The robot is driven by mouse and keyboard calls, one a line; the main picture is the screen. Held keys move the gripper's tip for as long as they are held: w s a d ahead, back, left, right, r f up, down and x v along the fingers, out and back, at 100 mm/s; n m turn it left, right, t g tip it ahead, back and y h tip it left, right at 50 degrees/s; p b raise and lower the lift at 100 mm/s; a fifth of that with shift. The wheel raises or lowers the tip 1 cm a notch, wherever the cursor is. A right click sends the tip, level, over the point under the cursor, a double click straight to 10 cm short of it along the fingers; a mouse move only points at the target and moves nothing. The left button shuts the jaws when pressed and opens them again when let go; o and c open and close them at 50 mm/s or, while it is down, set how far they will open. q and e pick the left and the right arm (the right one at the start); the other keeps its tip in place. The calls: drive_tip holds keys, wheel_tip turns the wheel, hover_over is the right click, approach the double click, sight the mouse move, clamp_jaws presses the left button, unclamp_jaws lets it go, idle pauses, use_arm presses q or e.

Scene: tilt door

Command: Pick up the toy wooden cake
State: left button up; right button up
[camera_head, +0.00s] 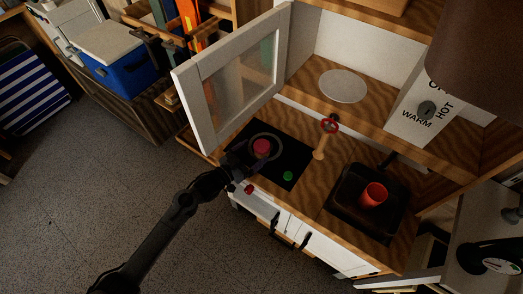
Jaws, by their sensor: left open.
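No item can be made out for certain as the toy wooden cake. A small round red piece (262,146) lies on the black stove top (268,174), inside a grey burner ring. It may be the cake, but it is too small to tell. My left arm reaches in from the lower left, and its left gripper (243,160) is open at the left edge of the stove top, just left of the red piece. The dark fingers blend into the black surface, so any contact cannot be told. My right gripper is not in view.
A framed tilt door (235,80) stands open above the stove's left side. A green piece (288,176) is on the stove top. A white disc (343,86) lies on the shelf.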

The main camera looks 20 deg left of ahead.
sight(256, 150)
use_arm(q)
drive_tip(key=b+x, duration=0.1)
drive_tip(key=x, duration=0.2)
drive_tip(key=shift+w+f, duration=0.1)
drive_tip(key=shift+w, duration=0.2)
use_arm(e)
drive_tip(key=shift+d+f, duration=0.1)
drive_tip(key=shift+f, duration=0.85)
use_arm(q)
drive_tip(key=shift+s, duration=0.1)
drive_tip(key=shift+c, duration=0.3)
drive_tip(key=c, duration=1.1)
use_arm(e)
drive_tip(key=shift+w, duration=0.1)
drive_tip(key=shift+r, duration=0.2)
